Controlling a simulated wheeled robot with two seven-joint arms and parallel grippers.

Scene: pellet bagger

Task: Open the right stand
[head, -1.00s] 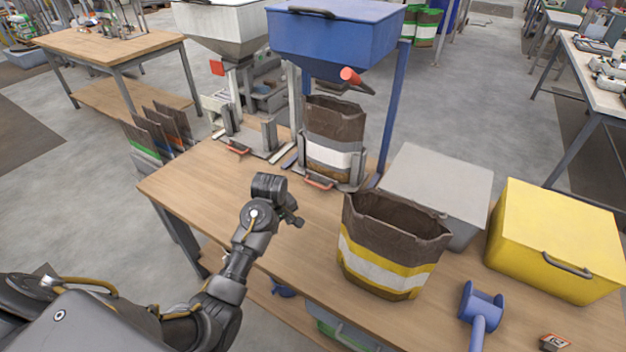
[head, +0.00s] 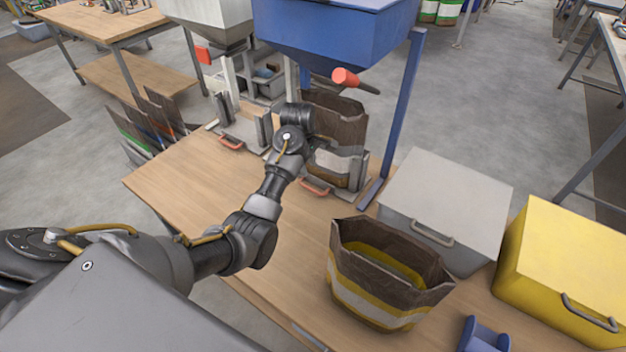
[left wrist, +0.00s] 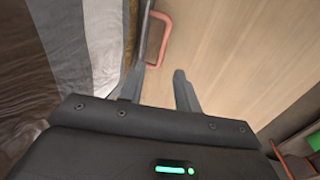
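The right stand (head: 358,177) is a grey metal frame under the blue hopper (head: 330,30). It has a red handle (head: 315,187) low at its front. A brown bag with a white band (head: 343,128) stands upright in it, partly hidden by my left arm. In the left wrist view, my left gripper (left wrist: 158,74) is open and empty over the wooden table. The red handle (left wrist: 158,38) lies just beyond the fingertips, apart from them. The bag (left wrist: 75,45) is close on the left. My right gripper is not in view.
A left stand (head: 240,125) with its own red handle (head: 231,143) is beside it. An open brown bag with yellow and white bands (head: 385,297), a grey bin (head: 445,200) and a yellow bin (head: 560,260) stand to the right. The table's left front (head: 190,180) is clear.

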